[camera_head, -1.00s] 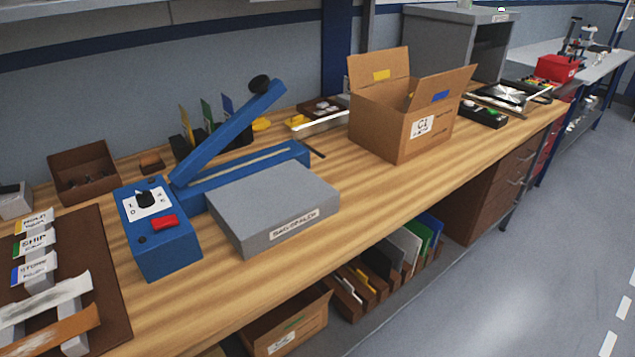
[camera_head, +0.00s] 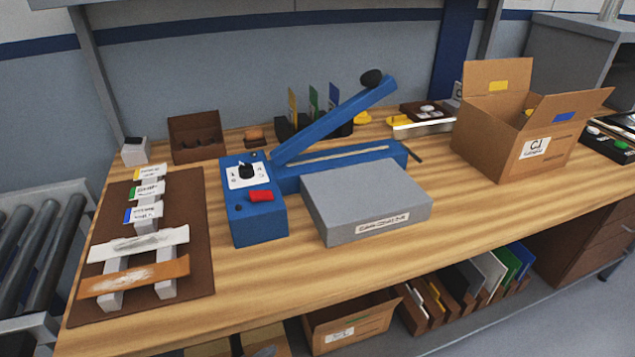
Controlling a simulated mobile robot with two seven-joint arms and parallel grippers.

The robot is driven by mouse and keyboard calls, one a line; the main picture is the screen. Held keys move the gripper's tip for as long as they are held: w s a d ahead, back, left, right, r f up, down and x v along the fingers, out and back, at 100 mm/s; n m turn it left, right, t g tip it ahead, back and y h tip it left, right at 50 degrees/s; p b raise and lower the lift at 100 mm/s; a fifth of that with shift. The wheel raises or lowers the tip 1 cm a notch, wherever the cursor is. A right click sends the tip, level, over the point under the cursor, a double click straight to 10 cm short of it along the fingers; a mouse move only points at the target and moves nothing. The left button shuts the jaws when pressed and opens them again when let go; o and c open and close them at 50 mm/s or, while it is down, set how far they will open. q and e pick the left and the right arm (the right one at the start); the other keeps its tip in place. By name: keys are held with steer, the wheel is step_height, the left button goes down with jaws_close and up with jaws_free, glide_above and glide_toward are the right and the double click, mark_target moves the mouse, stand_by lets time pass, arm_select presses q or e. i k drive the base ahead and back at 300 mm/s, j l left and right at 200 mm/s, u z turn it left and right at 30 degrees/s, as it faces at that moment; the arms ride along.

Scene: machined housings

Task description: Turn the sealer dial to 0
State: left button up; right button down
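The blue sealer (camera_head: 258,220) stands on the wooden bench, its long arm (camera_head: 335,118) raised at a slant with a black knob at the top. On the top of its control box is a black dial (camera_head: 246,171) on a white plate with small marks. The dial's exact setting is too small to read. A red switch (camera_head: 261,196) sits just below the dial plate. A grey box-like platform (camera_head: 366,200) with a label stands against the sealer's front right. Neither of my grippers shows in the view.
A brown board (camera_head: 196,270) with labelled blocks and strips lies left of the sealer. An open carton (camera_head: 490,148) stands at right. A brown bin (camera_head: 197,136) and small white box (camera_head: 135,151) stand behind. Rollers (camera_head: 40,240) adjoin the bench at left. The bench front is clear.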

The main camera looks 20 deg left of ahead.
mark_target(246, 172)
steer(key=i+l+u, duration=0.1)
steer(key=l, duration=0.25)
steer(key=i+l, duration=0.15)
steer(key=l, duration=0.15)
steer(key=i+l+u, duration=0.15)
steer(key=l, duration=0.2)
steer(key=u, duration=1.45)
